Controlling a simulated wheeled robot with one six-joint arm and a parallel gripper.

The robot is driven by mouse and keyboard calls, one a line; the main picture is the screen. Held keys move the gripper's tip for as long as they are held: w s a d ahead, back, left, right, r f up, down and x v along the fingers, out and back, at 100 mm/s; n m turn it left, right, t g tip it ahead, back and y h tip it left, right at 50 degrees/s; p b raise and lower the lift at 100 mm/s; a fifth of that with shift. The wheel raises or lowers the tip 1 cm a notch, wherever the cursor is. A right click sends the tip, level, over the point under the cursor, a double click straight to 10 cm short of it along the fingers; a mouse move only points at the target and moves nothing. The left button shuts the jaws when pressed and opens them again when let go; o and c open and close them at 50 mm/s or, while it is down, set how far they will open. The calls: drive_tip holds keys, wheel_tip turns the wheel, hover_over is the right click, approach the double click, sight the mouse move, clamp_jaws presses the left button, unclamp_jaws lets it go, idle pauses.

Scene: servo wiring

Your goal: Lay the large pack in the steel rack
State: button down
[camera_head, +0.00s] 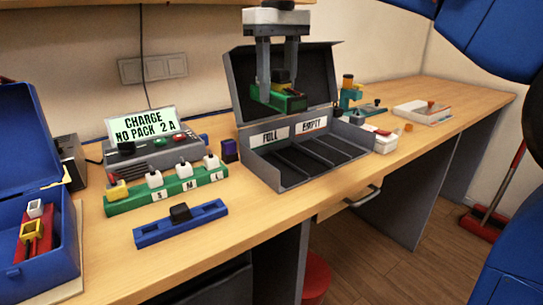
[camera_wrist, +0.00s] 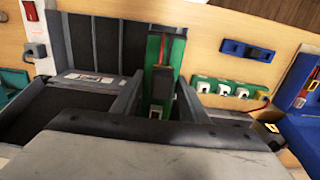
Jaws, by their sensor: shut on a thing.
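My gripper (camera_head: 279,90) hangs in front of the raised lid (camera_head: 240,75) of the steel rack, above the rack's slots. It is shut on the black block on top of a long green pack (camera_head: 291,103), which also shows between the fingers in the wrist view (camera_wrist: 171,62). The pack is held level, clear of the rack. The steel rack (camera_head: 262,167) stands open on the bench, with several dark empty-looking slots. Its FULL label (camera_head: 275,134) is on the left and its EMPTY label (camera_head: 314,124) on the right. The pack's underside is hidden in the wrist view.
A charger (camera_head: 150,150) reading "CHARGE NO PACK 2 A" stands left of the rack, with a green lettered strip (camera_head: 128,205) before it. A blue holder (camera_head: 153,236) lies in front. A blue case (camera_head: 60,270) is far left. Small white boxes (camera_head: 385,144) stand right of the rack.

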sight(278, 102)
wheel_tip(278, 102, down, 16)
drive_tip(key=shift+d+r, duration=0.1)
idle(0.5)
drive_tip(key=c, duration=1)
unclamp_jaws()
drive_tip(key=shift+f, duration=0.2)
drive_tip(key=shift+c, duration=0.2)
drive_tip(key=shift+r, duration=0.1)
wheel_tip(278, 102, up, 12)
drive_tip(key=shift+r, duration=0.1)
drive_tip(key=s+d+f+m+t, duration=0.1)
drive_tip(key=s+d+f, duration=0.1)
drive_tip(key=d, duration=0.3)
drive_tip(key=s+d+f+m, duration=0.1)
drive_tip(key=s+d+f, duration=0.15)
drive_tip(key=d, duration=0.25)
drive_tip(key=s+d+f+m+t, duration=0.2)
drive_tip(key=s+d+f, duration=0.6)
drive_tip(key=f, duration=0.4)
drive_tip(key=s+d+f+m+t, duration=0.1)
drive_tip(key=s+d+f+m, duration=0.2)
drive_tip(key=s+d+f, duration=0.5)
wheel_tip(278, 102, down, 5)
drive_tip(key=shift+d+r+t, duration=0.1)
drive_tip(key=shift+d+t, duration=0.3)
drive_tip(key=shift+d, duration=0.1)
